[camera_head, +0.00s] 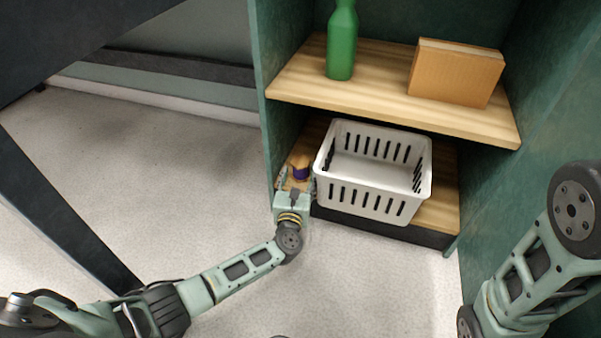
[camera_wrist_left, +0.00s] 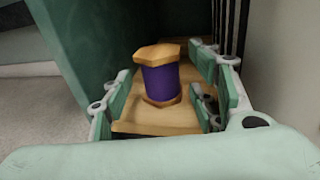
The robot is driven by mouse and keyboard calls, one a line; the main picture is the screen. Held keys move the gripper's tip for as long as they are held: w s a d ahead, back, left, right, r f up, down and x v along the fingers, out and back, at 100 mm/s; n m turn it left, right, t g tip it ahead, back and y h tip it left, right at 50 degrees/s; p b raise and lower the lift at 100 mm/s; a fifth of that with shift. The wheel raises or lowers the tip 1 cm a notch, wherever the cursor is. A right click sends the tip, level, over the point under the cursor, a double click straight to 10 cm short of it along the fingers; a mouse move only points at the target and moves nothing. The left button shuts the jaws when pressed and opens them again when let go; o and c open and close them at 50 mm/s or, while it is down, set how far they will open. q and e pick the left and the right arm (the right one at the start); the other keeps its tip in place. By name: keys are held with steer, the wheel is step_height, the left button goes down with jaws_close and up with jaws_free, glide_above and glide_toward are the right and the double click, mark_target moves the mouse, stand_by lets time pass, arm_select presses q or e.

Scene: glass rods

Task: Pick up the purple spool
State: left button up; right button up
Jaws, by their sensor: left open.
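The purple spool (camera_head: 301,172) stands on the lower shelf at its left end, beside the white basket. In the left wrist view the spool (camera_wrist_left: 160,80) stands upright, with wooden ends and a purple middle. My left gripper (camera_head: 296,180) is open at the shelf's front edge. In the left wrist view its fingers (camera_wrist_left: 160,100) lie to the left and right of the spool, which is a little ahead between them. I cannot tell whether any finger touches it. My right arm shows at the right edge of the head view; its gripper is out of the picture.
A white slotted basket (camera_head: 372,205) stands close to the right of the spool. The green cabinet wall (camera_wrist_left: 85,45) is close on the left. The upper shelf (camera_head: 390,100) above holds a green bottle (camera_head: 342,45) and a brown box (camera_head: 455,75). The floor in front is clear.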

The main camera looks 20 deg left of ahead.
arm_select(q)
steer(key=shift+w+a, duration=0.1)
steer(key=shift+w, duration=0.5)
steer(key=c, duration=0.9)
steer(key=shift+r, duration=0.15)
